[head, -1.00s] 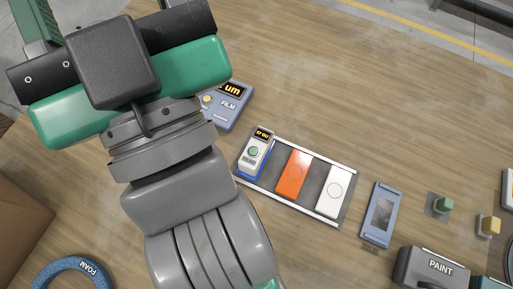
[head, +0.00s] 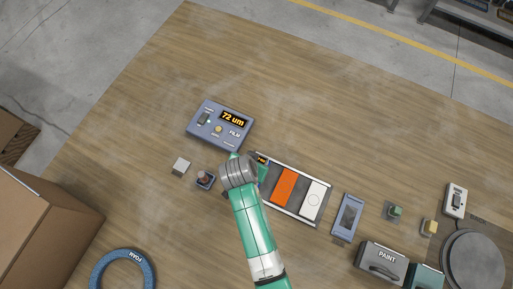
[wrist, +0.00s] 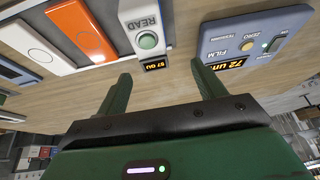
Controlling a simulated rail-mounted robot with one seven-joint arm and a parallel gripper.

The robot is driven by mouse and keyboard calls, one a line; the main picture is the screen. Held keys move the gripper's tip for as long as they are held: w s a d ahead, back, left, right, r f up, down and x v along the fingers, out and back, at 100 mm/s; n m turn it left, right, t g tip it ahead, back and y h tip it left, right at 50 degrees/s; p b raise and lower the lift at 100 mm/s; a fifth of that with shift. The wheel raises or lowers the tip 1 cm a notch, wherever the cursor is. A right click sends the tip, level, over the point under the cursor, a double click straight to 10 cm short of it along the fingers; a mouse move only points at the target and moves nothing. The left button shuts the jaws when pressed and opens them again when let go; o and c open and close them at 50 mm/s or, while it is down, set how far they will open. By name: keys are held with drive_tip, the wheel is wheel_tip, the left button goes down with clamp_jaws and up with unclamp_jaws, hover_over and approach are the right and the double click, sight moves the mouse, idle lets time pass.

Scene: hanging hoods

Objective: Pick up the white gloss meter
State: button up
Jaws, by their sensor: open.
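The white gloss meter (wrist: 146,28) has a green READ button and a small lit GU display. It stands at the end of the tray beside the orange tile, at the top of the wrist view. In the head view my arm hides most of it, and only its dark display end (head: 262,158) shows. My gripper (wrist: 164,80) is open and empty, its two green fingers pointing toward the meter's display end and the film gauge. The fingers look apart from the meter. In the head view the gripper is mostly hidden by my arm.
The tray (head: 319,225) also holds an orange tile (head: 285,187) and a white tile (head: 313,200). The film gauge (head: 207,137) lies close by, reading 72. A blue frame (head: 348,217) and paint box (head: 384,262) are to the right. Far table is clear.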

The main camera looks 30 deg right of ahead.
drive_tip(key=shift+s+d+f+g, duration=0.15)
drive_tip(key=shift+s+f+g, duration=0.25)
drive_tip(key=shift+s+f, duration=0.45)
drive_tip(key=x, duration=0.2)
drive_tip(key=b+x, duration=0.1)
drive_tip(key=x, duration=0.2)
drive_tip(key=b+x, duration=0.1)
drive_tip(key=x, duration=0.1)
drive_tip(key=shift+w+f, duration=0.25)
drive_tip(key=shift+w, duration=0.15)
drive_tip(key=shift+r, duration=0.15)
clamp_jaws()
